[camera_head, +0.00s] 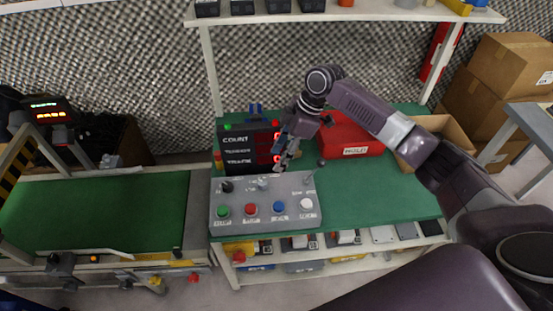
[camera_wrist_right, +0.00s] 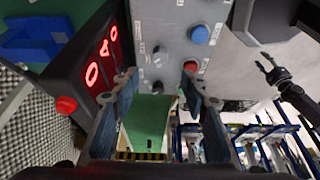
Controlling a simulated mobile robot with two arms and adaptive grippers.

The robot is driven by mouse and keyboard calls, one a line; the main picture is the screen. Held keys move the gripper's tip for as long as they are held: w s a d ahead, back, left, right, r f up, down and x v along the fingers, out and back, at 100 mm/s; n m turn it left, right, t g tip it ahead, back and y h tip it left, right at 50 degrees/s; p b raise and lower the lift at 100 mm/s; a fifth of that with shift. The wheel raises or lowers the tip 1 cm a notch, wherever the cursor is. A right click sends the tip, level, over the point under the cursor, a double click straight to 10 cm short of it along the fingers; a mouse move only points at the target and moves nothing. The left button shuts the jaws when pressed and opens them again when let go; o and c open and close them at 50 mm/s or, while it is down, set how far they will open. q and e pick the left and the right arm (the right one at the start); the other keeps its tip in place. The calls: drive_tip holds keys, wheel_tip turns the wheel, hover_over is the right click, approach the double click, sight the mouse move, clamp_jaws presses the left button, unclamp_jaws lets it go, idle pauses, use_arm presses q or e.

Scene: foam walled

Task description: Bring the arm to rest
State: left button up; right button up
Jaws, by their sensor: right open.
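My right gripper (camera_head: 281,163) is above the back part of the grey control panel (camera_head: 262,222), in front of the black display box (camera_head: 232,158). In the right wrist view its two fingers (camera_wrist_right: 158,76) stand apart with nothing held between them. The panel (camera_wrist_right: 167,50) lies beyond the fingertips, with a blue button (camera_wrist_right: 200,35) and a red button (camera_wrist_right: 190,66) in sight. My right arm (camera_head: 372,108) reaches in from the right over the green worktop and is bent. My left gripper is not seen in the head view.
A red box (camera_head: 350,138) stands behind the panel, close to my right arm. An open cardboard box (camera_head: 446,128) is at the worktop's right. A green conveyor belt (camera_head: 95,212) lies left. The front right of the worktop (camera_head: 385,200) is clear. A shelf (camera_head: 350,14) spans above.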

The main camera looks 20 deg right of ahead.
idle(0.4)
drive_tip(key=shift+m, duration=0.5)
drive_tip(key=s+a+f, duration=0.2)
drive_tip(key=s+a, duration=0.1)
drive_tip(key=s+a+f, duration=0.2)
drive_tip(key=s+f, duration=0.1)
drive_tip(key=s+a+f, duration=0.3)
drive_tip(key=shift+s+a+f, duration=0.2)
drive_tip(key=shift+s+a, duration=0.1)
drive_tip(key=s+a+f+m, duration=0.2)
drive_tip(key=s+a+m, duration=0.1)
drive_tip(key=s, duration=0.4)
drive_tip(key=s+d+r+m+t+h, duration=0.1)
drive_tip(key=s+d+m+h, duration=0.1)
drive_tip(key=s+d+m, duration=0.4)
drive_tip(key=s+d+r+m+t+h, duration=0.1)
drive_tip(key=s+d+m+h, duration=0.2)
drive_tip(key=s, duration=0.5)
wheel_tip(320, 180, down, 27)
drive_tip(key=s+g+y, duration=0.1)
drive_tip(key=s, duration=0.1)
drive_tip(key=s+d+f, duration=0.2)
drive_tip(key=s+f, duration=0.6)
drive_tip(key=s+d+f+g, duration=0.1)
drive_tip(key=s+f, duration=0.6)
drive_tip(key=s, duration=0.2)
drive_tip(key=shift+d+f+n, duration=0.3)
drive_tip(key=shift+d+f, duration=0.05)
drive_tip(key=shift+d, duration=0.05)
